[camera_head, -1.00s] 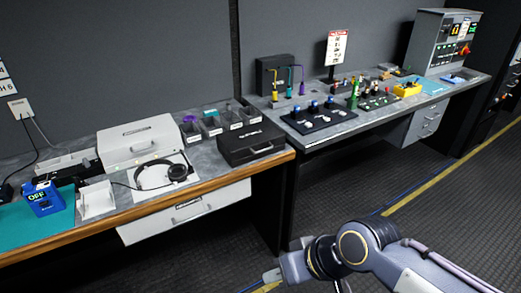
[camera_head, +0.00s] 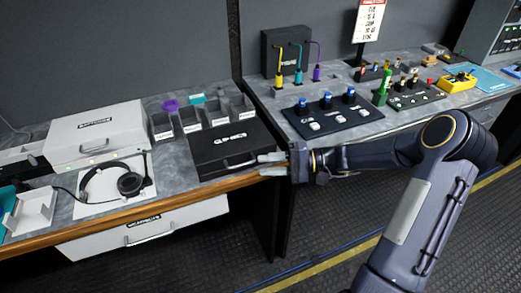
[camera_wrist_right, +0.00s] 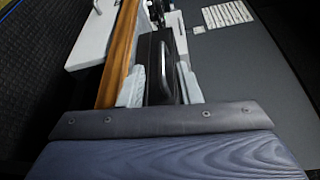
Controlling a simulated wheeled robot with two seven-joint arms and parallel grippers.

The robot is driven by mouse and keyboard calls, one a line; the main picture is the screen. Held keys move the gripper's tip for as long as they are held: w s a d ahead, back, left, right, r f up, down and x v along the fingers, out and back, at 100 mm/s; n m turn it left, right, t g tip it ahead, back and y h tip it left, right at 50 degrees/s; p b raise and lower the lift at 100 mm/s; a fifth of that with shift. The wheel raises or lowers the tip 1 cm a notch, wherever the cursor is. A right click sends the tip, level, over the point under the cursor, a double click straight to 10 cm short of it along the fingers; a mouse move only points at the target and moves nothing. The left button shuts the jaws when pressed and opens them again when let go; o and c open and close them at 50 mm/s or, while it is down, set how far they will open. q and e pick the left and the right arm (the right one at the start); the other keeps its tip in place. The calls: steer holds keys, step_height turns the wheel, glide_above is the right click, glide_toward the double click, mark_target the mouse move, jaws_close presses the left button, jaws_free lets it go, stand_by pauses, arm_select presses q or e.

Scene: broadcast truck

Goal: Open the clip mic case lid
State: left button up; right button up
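The black clip mic case (camera_head: 228,146) sits on the grey bench top near the right end of the left bench, its lid down. It has a white label on top and a handle on the side facing me. My right gripper (camera_head: 271,163) is at the case's right front corner in the head view. In the right wrist view, the gripper (camera_wrist_right: 160,88) is open, with its pale fingertips apart. I cannot tell whether the fingers touch the case. My left gripper is out of view.
Small grey bins (camera_head: 205,115) stand behind the case. Headphones (camera_head: 115,180) and a white case (camera_head: 98,133) are to its left. A wooden edge (camera_head: 150,208) runs along the bench front. A switch panel (camera_head: 330,117) is on the right bench.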

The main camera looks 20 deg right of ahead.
mark_target(242, 165)
steer(key=shift+w+f, duration=0.15)
steer(key=shift+w, duration=0.45)
steer(key=p+x, duration=0.1)
steer(key=x, duration=0.6)
steer(key=shift+c, duration=0.4)
jaws_close()
